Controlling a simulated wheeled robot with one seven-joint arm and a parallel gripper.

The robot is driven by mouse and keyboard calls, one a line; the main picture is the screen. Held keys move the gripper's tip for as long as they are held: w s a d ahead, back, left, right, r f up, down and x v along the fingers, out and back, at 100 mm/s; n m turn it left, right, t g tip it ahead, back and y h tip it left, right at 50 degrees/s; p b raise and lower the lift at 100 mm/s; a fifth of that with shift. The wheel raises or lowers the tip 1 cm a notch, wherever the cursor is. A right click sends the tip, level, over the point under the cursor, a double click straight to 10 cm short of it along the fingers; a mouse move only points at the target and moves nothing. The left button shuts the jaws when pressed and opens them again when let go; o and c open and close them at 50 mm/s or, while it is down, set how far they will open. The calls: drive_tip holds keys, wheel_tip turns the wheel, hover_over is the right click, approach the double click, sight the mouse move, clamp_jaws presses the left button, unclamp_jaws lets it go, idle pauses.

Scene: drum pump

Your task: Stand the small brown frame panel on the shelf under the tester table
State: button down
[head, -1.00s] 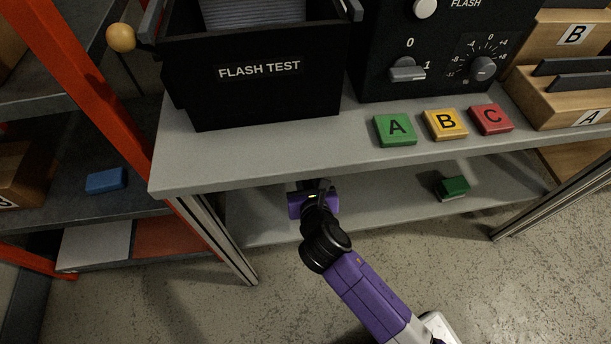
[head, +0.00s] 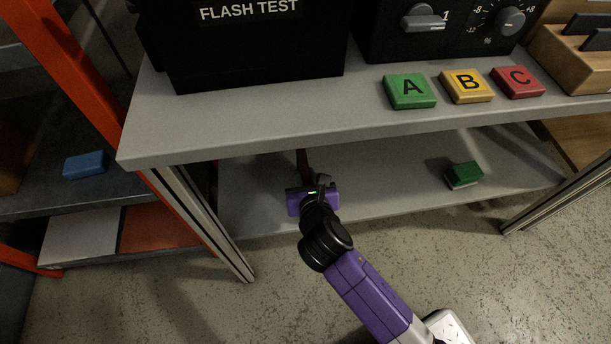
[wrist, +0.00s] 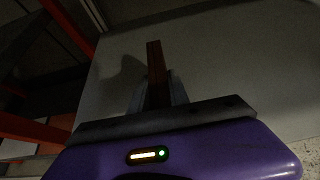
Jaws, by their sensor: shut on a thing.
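My gripper (head: 313,186) reaches in under the tester table, over the left part of the lower shelf (head: 385,190). In the wrist view my gripper (wrist: 158,92) is shut on the small brown frame panel (wrist: 156,62). The panel shows edge-on as a narrow brown strip between the fingers, pointing away from the wrist. In the head view only a short brown piece of the panel (head: 302,162) shows beyond the gripper, just below the table top's edge. I cannot tell whether its lower edge touches the shelf.
A green block (head: 464,175) lies on the shelf at right. Table legs (head: 205,225) bound the shelf on the left and right. The table top (head: 250,130) overhangs my gripper and carries A (head: 410,90), B and C blocks. A red-framed rack (head: 95,85) stands at left.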

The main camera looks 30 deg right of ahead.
drive_tip(key=shift+f, duration=0.55)
idle(0.4)
drive_tip(key=c, duration=1.2)
unclamp_jaws()
drive_tip(key=shift+o, duration=0.2)
drive_tip(key=p+v, duration=0.3)
drive_tip(key=v, duration=0.5)
drive_tip(key=shift+f, duration=0.1)
